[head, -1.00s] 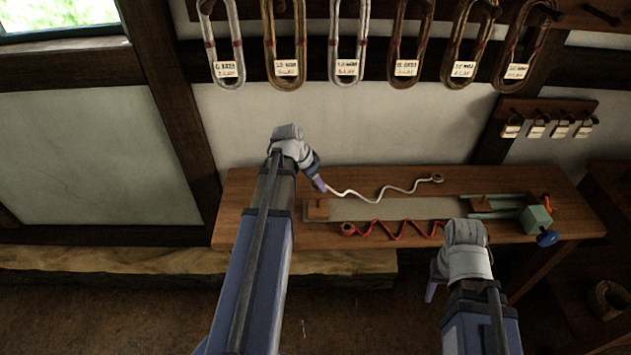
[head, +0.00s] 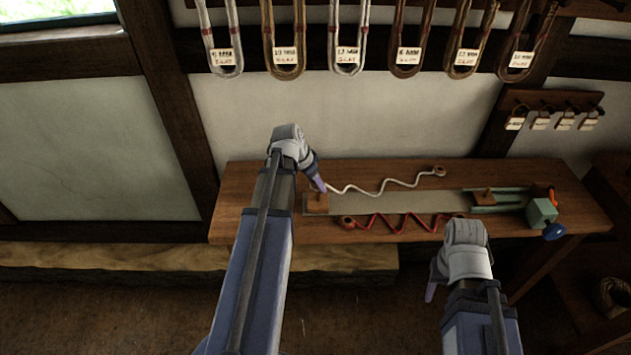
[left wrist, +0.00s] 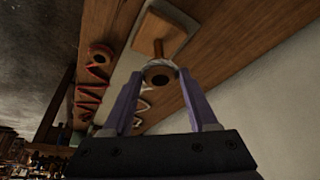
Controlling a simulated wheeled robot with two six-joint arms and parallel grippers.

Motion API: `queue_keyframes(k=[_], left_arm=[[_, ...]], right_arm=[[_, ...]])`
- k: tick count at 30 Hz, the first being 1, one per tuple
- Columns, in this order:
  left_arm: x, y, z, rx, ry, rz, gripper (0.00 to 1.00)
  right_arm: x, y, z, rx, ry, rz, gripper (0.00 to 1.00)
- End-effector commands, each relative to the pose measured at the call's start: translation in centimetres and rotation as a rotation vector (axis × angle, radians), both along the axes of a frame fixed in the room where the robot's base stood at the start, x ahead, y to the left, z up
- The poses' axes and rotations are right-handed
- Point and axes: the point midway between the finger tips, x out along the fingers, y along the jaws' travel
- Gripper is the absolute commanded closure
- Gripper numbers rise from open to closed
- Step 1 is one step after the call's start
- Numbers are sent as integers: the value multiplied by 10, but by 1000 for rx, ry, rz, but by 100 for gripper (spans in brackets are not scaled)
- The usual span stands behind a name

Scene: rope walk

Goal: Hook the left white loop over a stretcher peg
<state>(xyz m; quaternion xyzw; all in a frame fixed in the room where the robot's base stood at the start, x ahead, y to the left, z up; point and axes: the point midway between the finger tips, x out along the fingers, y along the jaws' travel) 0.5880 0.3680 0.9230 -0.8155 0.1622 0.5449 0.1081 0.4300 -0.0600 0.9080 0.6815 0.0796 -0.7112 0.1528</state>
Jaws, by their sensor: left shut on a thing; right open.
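The white rope (head: 385,186) lies wavy on the bench, its right loop (head: 439,171) at the far end. My left gripper (head: 321,187) is shut on the left white loop, which shows between its fingers in the left wrist view (left wrist: 160,72). The loop is just by the peg (left wrist: 158,48) of the left stretcher block (head: 316,205). I cannot tell whether the peg is inside the loop. The right stretcher block (head: 484,196) has a peg as well. My right gripper (head: 431,291) is open and empty, in front of the bench edge.
A red rope (head: 395,224) lies zigzag along the bench's front. A green device with a blue knob (head: 554,231) stands at the right end. Labelled coils (head: 346,60) hang on the wall above. The back left of the bench (head: 255,185) is clear.

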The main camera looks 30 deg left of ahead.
Motion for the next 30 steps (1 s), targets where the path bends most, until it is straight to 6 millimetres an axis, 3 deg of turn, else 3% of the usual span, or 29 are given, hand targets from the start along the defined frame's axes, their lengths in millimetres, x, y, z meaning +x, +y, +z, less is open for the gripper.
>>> queue_keyframes(k=[30], left_arm=[[0,0,-26,0,0,0,94]], right_arm=[[0,0,-26,0,0,0,50]])
